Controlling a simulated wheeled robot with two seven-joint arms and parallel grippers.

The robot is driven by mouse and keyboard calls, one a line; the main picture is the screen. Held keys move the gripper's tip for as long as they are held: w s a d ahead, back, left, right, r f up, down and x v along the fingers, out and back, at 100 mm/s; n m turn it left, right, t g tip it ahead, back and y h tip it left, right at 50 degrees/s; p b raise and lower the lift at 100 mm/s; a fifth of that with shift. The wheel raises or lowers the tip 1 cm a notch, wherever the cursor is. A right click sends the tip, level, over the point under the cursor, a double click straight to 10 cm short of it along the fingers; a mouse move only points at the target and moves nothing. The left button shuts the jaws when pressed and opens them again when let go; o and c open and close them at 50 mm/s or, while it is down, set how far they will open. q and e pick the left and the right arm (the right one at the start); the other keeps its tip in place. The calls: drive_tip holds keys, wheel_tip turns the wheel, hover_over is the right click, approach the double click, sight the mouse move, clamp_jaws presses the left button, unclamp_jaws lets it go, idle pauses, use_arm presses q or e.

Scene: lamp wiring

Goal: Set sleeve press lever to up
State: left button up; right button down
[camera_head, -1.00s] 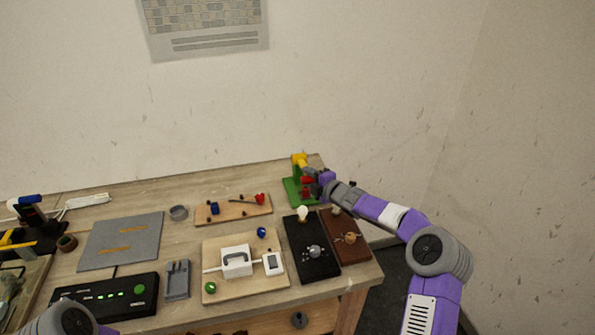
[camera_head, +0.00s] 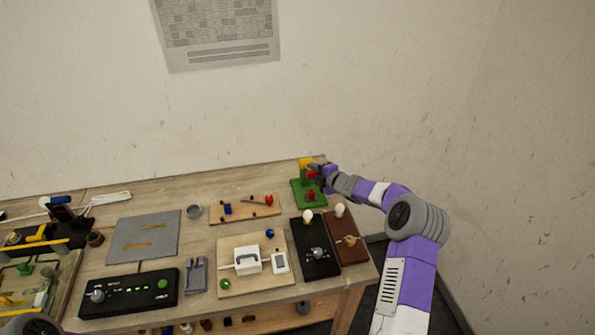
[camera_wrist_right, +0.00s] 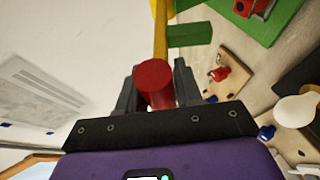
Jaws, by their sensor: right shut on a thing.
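The sleeve press stands at the back right corner of the table, with a green base (camera_head: 312,201) and a yellow top (camera_head: 306,162). Its red lever handle (camera_head: 311,175) is near the yellow top. My right gripper (camera_head: 318,172) is shut on this handle. In the right wrist view the red handle end (camera_wrist_right: 154,80) sits between the two dark fingers, with the yellow post (camera_wrist_right: 160,35) behind it. A second red part (camera_head: 310,195) sits lower on the green base. My left gripper is out of view; only a piece of my left arm shows at the bottom left.
A black board (camera_head: 316,262) and a brown board (camera_head: 347,252) with bulbs lie in front of the press. A wooden board (camera_head: 240,212) with small parts lies to its left. A wall is behind, and the table's right edge is close.

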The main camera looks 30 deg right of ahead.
drive_tip(key=shift+w+r, duration=0.1)
drive_tip(key=shift+r, duration=0.15)
drive_tip(key=c, duration=0.8)
unclamp_jaws()
drive_tip(key=shift+f, duration=0.1)
drive_tip(key=shift+c, duration=0.2)
drive_tip(key=b+v, duration=0.1)
drive_tip(key=v, duration=0.6)
drive_tip(key=shift+s, duration=0.35)
